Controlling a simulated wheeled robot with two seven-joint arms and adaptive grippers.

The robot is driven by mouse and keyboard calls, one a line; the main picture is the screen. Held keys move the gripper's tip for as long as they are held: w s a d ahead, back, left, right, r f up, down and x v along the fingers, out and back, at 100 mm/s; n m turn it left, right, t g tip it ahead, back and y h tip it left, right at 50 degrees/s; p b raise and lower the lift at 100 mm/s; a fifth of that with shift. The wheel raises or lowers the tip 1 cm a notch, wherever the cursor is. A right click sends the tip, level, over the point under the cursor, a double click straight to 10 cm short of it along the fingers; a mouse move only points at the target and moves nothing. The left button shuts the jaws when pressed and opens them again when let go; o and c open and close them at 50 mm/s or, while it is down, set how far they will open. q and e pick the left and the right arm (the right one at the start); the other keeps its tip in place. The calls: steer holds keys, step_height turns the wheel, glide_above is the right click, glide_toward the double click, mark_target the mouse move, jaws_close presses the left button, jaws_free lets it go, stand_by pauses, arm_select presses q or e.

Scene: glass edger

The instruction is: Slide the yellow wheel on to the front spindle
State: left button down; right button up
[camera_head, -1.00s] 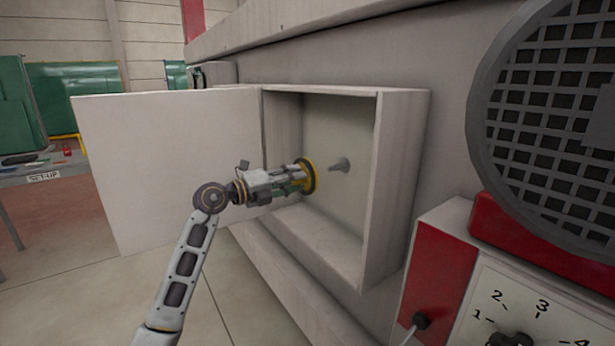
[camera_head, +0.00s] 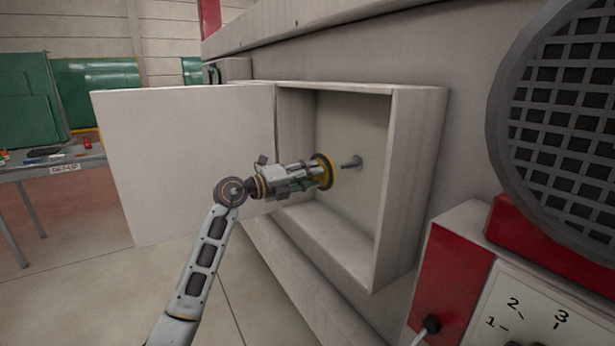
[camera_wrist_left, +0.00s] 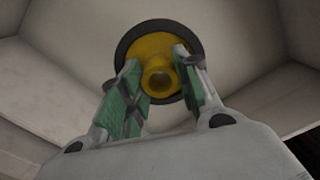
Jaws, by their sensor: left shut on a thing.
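The yellow wheel (camera_head: 326,170) has a dark rim and stands on edge at the mouth of the open housing (camera_head: 417,190). My left gripper (camera_head: 316,173) is shut on the wheel. In the left wrist view, the fingers (camera_wrist_left: 160,80) grip its yellow hub (camera_wrist_left: 158,77) from both sides. The front spindle (camera_head: 351,163) is a short grey pin on the back wall of the housing. In the head view it shows just right of the wheel, with a small gap between them. In the left wrist view the spindle is hidden behind the wheel. My right gripper is not in view.
The housing's white door (camera_head: 185,165) stands open to the left, close to my left wrist. The housing walls surround the spindle. A red and white control box (camera_head: 455,270) and a round grille (camera_head: 565,130) are at the right. A table (camera_head: 50,165) stands far left.

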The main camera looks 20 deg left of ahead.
arm_select(q)
steer(key=shift+x, duration=2.4)
steer(key=shift+w+d+r, duration=0.1)
steer(key=shift+d, duration=0.05)
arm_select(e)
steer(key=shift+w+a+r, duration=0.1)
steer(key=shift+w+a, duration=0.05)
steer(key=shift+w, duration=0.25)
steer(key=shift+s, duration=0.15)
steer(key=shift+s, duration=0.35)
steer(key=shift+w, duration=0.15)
arm_select(q)
steer(key=shift+p, duration=0.3)
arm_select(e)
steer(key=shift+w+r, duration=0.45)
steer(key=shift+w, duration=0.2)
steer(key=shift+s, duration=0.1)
